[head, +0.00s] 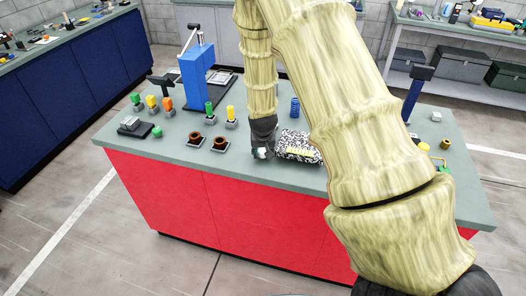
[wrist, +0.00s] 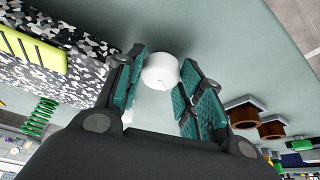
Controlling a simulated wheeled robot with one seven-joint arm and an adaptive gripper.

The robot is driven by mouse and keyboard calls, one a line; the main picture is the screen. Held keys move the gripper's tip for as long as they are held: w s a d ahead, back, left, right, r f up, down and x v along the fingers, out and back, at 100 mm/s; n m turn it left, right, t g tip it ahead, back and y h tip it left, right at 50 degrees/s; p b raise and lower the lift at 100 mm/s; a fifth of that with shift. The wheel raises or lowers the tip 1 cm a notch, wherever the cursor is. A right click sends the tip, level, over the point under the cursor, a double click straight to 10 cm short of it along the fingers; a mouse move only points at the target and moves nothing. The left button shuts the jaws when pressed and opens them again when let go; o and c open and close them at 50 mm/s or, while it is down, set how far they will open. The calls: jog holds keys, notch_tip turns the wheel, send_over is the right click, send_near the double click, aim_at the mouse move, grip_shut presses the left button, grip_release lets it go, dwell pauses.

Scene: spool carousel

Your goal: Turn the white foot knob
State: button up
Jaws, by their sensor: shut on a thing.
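The white foot knob (wrist: 160,71) is a round white cap, seen from above in the wrist view. It sits between the fingertips of my gripper (wrist: 162,76), whose green-padded fingers are shut on its two sides. In the head view my gripper (head: 262,150) points down at the front edge of the bench, just left of a black-and-white speckled box (head: 287,152). A small bit of white shows at the fingertips there; the rest of the knob is hidden. I cannot tell how far the knob is turned.
The speckled box with its yellow panel (wrist: 33,50) lies close beside my gripper. Two brown-ringed holders (head: 219,143) stand to the left, with several coloured knobs behind. A blue press (head: 197,70) stands farther back. The grey benchtop (head: 180,153) is clear near the front left.

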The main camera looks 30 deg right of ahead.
jog(key=o, duration=0.7)
jog(key=shift+o, duration=0.2)
jog(key=v, duration=1.2)
jog(key=shift+s+d+f, duration=0.1)
jog(key=shift+s+d, duration=0.05)
